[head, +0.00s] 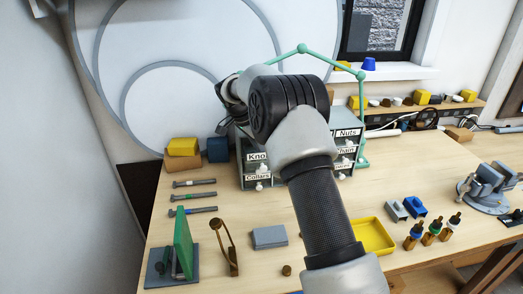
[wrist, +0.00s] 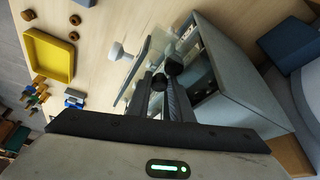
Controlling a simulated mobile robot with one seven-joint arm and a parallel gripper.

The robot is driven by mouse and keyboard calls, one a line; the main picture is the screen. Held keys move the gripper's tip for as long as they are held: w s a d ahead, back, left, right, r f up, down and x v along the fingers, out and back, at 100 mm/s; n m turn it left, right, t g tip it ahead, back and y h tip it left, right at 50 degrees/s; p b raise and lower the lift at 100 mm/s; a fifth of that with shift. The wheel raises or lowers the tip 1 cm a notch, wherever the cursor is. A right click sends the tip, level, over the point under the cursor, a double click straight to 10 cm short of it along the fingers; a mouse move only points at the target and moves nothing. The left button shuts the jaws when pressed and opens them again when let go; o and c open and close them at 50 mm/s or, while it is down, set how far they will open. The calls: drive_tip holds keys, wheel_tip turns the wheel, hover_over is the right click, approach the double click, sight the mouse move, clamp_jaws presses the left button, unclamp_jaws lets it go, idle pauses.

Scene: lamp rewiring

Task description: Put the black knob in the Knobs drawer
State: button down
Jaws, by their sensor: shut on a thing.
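My gripper (wrist: 158,88) is shut on a small dark round piece, seemingly the black knob (wrist: 158,82), in the wrist view. Another dark rounded shape (wrist: 174,66) shows just beyond the fingertips; I cannot tell what it is. The grey drawer cabinet (wrist: 238,88) is right beside the fingers. A drawer with a pale front and white pull (wrist: 118,50) appears to stand out from it, close to the fingertips. In the head view the drawer labelled "Kno…" (head: 257,156) is on the cabinet's left side, partly covered by my arm.
A yellow tray (head: 372,237) lies to the right of my arm, with upright small-tipped pieces (head: 432,233) beside it. A green board (head: 183,243) stands front left. A grey vise (head: 485,188) is at the right. A green lamp arm (head: 303,48) rises behind the cabinet.

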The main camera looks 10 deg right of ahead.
drive_tip(key=c, duration=1.9)
unclamp_jaws()
drive_tip(key=shift+o, duration=0.2)
